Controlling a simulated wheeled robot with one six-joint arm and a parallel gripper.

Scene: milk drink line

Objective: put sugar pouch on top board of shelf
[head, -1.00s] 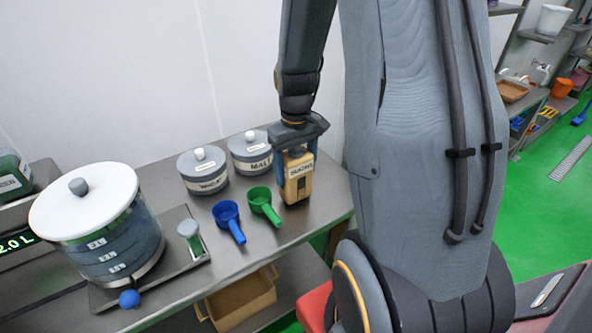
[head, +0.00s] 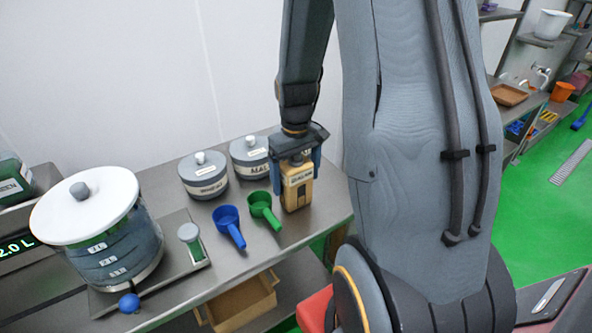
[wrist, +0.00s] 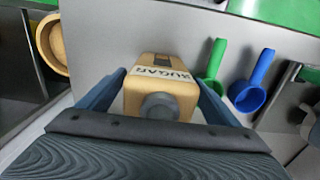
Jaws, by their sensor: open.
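The sugar pouch (head: 297,187) is a tan, box-like pack with a white label, standing upright near the right end of the steel table. In the wrist view the sugar pouch (wrist: 160,88) shows its SUGAR label and a round grey cap. My gripper (head: 299,165) is over it from above, with one blue finger on each side. In the wrist view my gripper (wrist: 160,95) is open around the pouch, with a narrow gap visible at the fingers. The task's shelf cannot be told for certain; shelving with boards (head: 545,42) stands at the far upper right.
A green scoop (head: 264,208) and a blue scoop (head: 228,224) lie left of the pouch. Two lidded grey canisters (head: 204,183) stand behind. A large white-lidded vessel (head: 100,250) fills the table's left part. A tan bin (head: 240,304) sits below. Green floor is open at right.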

